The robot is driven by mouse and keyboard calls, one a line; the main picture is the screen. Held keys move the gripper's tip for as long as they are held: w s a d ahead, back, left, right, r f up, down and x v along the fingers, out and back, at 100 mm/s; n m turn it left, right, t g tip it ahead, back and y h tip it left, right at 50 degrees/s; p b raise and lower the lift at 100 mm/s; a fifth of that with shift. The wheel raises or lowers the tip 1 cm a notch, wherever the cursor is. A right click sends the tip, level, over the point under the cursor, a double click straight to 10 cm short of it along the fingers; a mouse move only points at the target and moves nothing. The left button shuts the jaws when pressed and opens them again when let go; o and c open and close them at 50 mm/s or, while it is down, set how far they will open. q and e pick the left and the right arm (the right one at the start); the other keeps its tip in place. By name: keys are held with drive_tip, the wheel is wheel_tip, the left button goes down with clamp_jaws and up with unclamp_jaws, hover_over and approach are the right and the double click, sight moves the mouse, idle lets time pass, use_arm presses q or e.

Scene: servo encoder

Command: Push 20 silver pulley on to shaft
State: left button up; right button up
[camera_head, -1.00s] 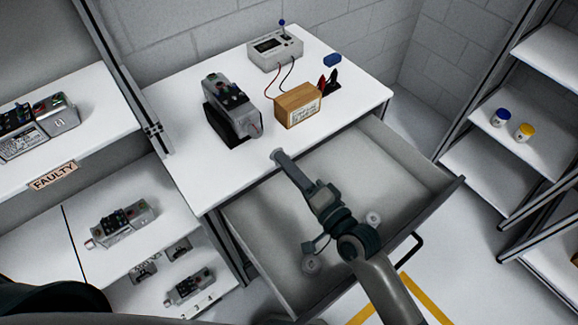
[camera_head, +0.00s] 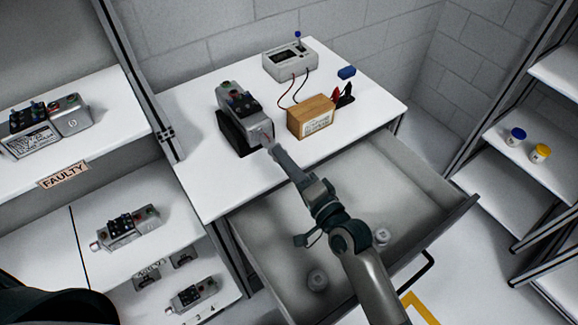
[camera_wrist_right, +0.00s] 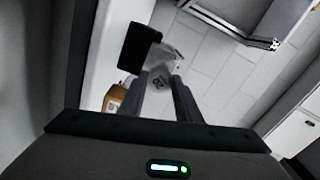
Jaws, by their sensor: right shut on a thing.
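The servo (camera_head: 243,103) is a grey unit with coloured connectors, tilted in a black stand (camera_head: 233,136) on the white table. Its shaft end faces the front right. My right gripper (camera_head: 268,147) is just in front of that end. In the right wrist view its fingers (camera_wrist_right: 160,84) are shut on a small silver piece with a dark marking that looks like 20, the pulley (camera_wrist_right: 158,82). The black stand (camera_wrist_right: 136,48) and pale servo end lie just beyond. I cannot tell whether the pulley touches the shaft. My left gripper is not in view.
A shelf with a FAULTY label (camera_head: 64,175) is at left.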

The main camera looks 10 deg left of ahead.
drive_tip(key=shift+w+a, duration=0.3)
drive_tip(key=shift+a+p, duration=0.1)
drive_tip(key=shift+p, duration=0.25)
drive_tip(key=shift+w+a, duration=0.3)
idle(0.9)
drive_tip(key=o, duration=1.5)
drive_tip(key=shift+c, duration=0.2)
drive_tip(key=shift+p+v, duration=0.65)
drive_tip(key=shift+v, duration=1)
